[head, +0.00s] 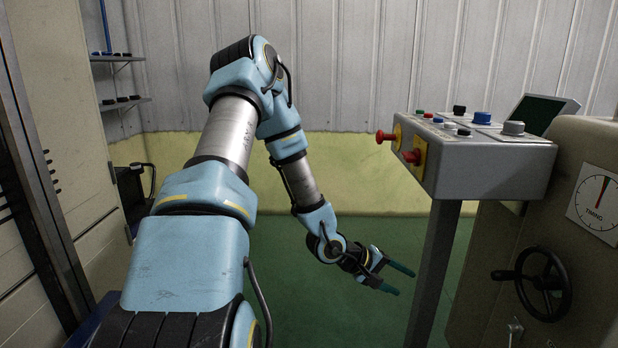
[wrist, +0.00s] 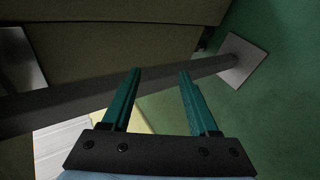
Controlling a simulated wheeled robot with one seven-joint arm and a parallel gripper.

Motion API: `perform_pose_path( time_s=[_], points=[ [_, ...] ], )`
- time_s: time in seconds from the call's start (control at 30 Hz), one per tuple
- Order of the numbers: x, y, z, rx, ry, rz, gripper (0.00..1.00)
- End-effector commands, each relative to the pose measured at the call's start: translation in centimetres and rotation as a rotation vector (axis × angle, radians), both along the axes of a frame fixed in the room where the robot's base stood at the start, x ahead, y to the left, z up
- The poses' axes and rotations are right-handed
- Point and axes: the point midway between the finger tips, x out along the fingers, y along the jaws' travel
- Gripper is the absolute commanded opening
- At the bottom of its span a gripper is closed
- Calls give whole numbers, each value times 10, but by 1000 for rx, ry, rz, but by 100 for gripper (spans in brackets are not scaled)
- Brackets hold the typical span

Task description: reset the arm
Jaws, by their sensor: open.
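My arm reaches forward and bends down to the right in the head view. My gripper (head: 395,279) hangs above the green floor, to the left of the control panel's post. In the wrist view my gripper (wrist: 160,75) shows two green fingers spread apart with nothing between them. A dark post crosses behind the fingertips there, and I cannot tell how far off it is.
A grey control box (head: 488,165) with red, blue and black knobs stands at right on a post (head: 433,270). Beside it is a machine with a handwheel (head: 545,283) and a timing dial (head: 598,203). Shelves (head: 120,58) are at back left. Open green floor (head: 300,300) lies below the arm.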

Motion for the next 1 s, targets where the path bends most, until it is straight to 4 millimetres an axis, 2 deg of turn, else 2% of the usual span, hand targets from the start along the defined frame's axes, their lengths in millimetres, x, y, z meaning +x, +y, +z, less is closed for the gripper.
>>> perform_pose_path(
  time_s=[0.1, 0.23, 0.4, 0.5, 0.7, 0.9, 1.0],
  points=[
    [22, 60, 7, 267, -145, -10, 60],
    [30, 129, 27, 534, -232, -31, 60],
    [15, 210, 68, 805, -245, -70, 60],
    [-5, 244, 91, 896, -216, -96, 60],
    [-46, 278, 125, 959, -148, -147, 60],
    [-87, 290, 150, 939, -94, -198, 60],
    [-84, 290, 176, 943, -93, -201, 60]
  ],
)
